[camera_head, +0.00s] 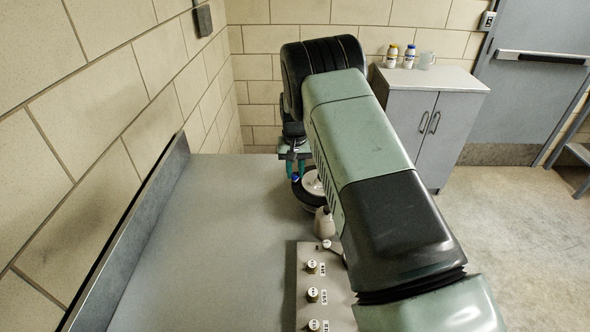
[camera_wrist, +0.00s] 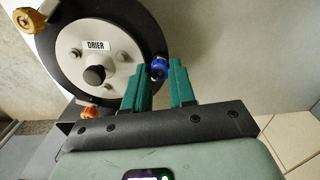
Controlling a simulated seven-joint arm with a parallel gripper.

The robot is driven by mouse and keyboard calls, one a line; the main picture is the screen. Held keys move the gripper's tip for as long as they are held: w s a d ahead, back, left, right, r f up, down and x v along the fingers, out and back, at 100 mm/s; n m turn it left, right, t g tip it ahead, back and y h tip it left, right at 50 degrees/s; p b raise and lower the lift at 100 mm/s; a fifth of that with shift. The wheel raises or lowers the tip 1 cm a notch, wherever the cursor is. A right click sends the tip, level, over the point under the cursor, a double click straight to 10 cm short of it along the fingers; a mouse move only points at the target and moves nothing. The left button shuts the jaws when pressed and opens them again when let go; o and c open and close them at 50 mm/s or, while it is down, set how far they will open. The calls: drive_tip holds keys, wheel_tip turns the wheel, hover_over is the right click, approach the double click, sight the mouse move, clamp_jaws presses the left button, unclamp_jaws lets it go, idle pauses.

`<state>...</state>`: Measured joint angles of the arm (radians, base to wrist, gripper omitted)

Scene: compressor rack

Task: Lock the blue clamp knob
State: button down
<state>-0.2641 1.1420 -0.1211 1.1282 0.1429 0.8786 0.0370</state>
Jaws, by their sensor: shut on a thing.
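The blue clamp knob (camera_wrist: 159,68) sits at the rim of the round drier (camera_wrist: 112,48), a black-edged disc with a white face marked DRIER. My gripper (camera_wrist: 160,72) has its two teal fingers on either side of the knob and is shut on it. In the head view the blue knob (camera_head: 296,178) shows as a small blue spot between the fingertips of my gripper (camera_head: 295,176), beside the drier (camera_head: 312,184). My arm hides part of the drier there.
An orange knob (camera_wrist: 88,113) and a brass-coloured knob (camera_wrist: 28,20) also stand at the drier's rim. A panel (camera_head: 322,285) with several labelled knobs lies nearer on the grey bench (camera_head: 200,250). The bench's left part is clear, up to a raised edge by the wall.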

sight(295, 174)
drive_tip(key=m, duration=1.2)
idle(0.5)
drive_tip(key=c, duration=0.9)
unclamp_jaws()
wheel_tip(295, 174, up, 11)
drive_tip(key=shift+f, duration=0.1)
